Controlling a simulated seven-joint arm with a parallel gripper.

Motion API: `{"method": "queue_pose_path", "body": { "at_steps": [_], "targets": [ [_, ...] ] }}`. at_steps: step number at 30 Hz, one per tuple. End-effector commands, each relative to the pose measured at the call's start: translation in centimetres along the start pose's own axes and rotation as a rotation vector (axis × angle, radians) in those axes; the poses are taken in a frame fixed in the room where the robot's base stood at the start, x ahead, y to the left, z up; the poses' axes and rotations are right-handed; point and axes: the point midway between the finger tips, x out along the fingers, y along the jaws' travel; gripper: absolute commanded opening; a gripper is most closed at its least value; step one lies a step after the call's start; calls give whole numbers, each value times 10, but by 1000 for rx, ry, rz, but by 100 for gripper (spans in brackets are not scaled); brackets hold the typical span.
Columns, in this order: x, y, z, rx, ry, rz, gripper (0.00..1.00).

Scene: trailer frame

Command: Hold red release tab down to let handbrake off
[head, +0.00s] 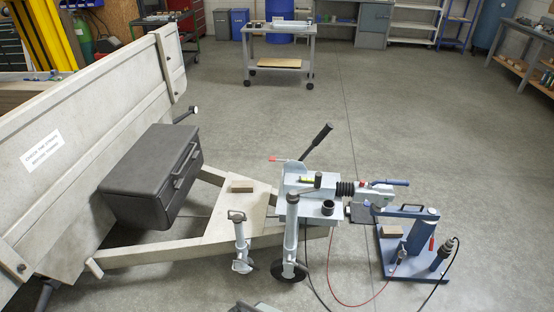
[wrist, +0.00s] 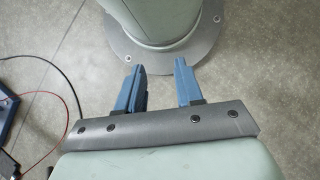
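The handbrake lever (head: 318,138) stands on the grey trailer coupling in the head view, with its black grip tilted up to the right. A small red piece (head: 279,159) sticks out to the left near the lever's foot. It looks like the release tab, but it is too small to be sure. My gripper (wrist: 158,66) shows in the wrist view with two blue fingers apart and nothing between them. It is over the floor by my own round base, away from the lever. The lever and red piece are not in the wrist view.
The trailer drawbar (head: 165,251) carries a black box (head: 152,176) and a wood block (head: 242,186). Two jack posts stand in front of the coupling. A blue stand (head: 421,263) is at the right, with cables (head: 340,300) on the floor.

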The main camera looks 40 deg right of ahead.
Motion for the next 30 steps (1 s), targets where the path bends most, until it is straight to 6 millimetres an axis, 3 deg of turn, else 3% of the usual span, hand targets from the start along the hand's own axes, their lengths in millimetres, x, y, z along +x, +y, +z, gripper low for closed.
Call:
{"method": "queue_pose_path", "body": {
  "at_steps": [10, 19, 22, 30],
  "targets": [
    [0, 0, 0, 0, 0, 0, 36],
    [-2, 8, -1, 32, 4, -22, 8],
    [-15, 17, -11, 66, 32, -43, 0],
    [-66, 51, -59, 154, 141, -88, 0]
  ]
}}
